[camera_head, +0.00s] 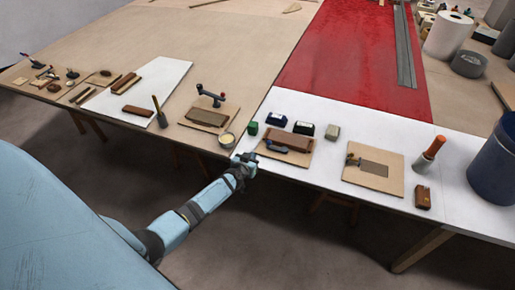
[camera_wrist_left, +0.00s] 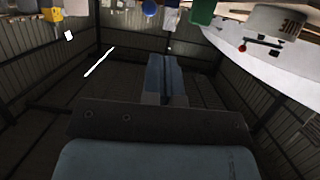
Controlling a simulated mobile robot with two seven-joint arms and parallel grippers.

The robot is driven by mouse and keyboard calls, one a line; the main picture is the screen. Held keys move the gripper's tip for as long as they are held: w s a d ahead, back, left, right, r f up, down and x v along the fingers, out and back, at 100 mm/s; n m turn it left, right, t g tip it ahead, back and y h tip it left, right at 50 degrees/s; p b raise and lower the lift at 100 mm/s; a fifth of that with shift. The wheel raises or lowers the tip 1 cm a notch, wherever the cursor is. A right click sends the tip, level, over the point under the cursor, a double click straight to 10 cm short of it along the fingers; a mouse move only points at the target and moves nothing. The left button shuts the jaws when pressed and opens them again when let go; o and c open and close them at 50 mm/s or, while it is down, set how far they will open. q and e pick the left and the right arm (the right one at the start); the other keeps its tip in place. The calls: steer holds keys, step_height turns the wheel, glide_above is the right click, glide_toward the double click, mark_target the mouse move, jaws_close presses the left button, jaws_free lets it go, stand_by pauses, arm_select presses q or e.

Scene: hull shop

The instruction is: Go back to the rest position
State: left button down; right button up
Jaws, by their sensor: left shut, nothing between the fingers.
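My left arm comes in from the left in the head view, and its gripper (camera_head: 246,161) is near the front edge of the long table (camera_head: 300,177). The gripper is shut and empty. In the wrist view my left gripper (camera_wrist_left: 166,75) shows as a blue-grey block with its fingers together and nothing between them. A small green block (camera_head: 253,128) and a cup of pale contents (camera_head: 227,139) stand on the table just beyond the gripper. My right gripper is not in view.
A wooden board (camera_head: 372,175), an orange-handled tool (camera_head: 433,147) and a dark blue bin (camera_head: 495,165) stand to the right. Open floor (camera_head: 290,235) lies in front of the table.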

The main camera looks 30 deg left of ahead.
arm_select(q)
steer(key=s+d+r+m+g+h, duration=0.1)
steer(key=s+d+r, duration=0.1)
steer(key=s+d, duration=0.5)
steer(key=s+d+r+m+g+h, duration=0.1)
steer(key=s+d+r+m+h, duration=0.1)
steer(key=s+d, duration=0.6)
steer(key=s+d+r+m+g+h, duration=0.1)
steer(key=s+d+r, duration=0.3)
steer(key=s, duration=1.4)
steer(key=d+h, duration=0.1)
steer(key=d, duration=0.2)
steer(key=shift+d+m, duration=0.3)
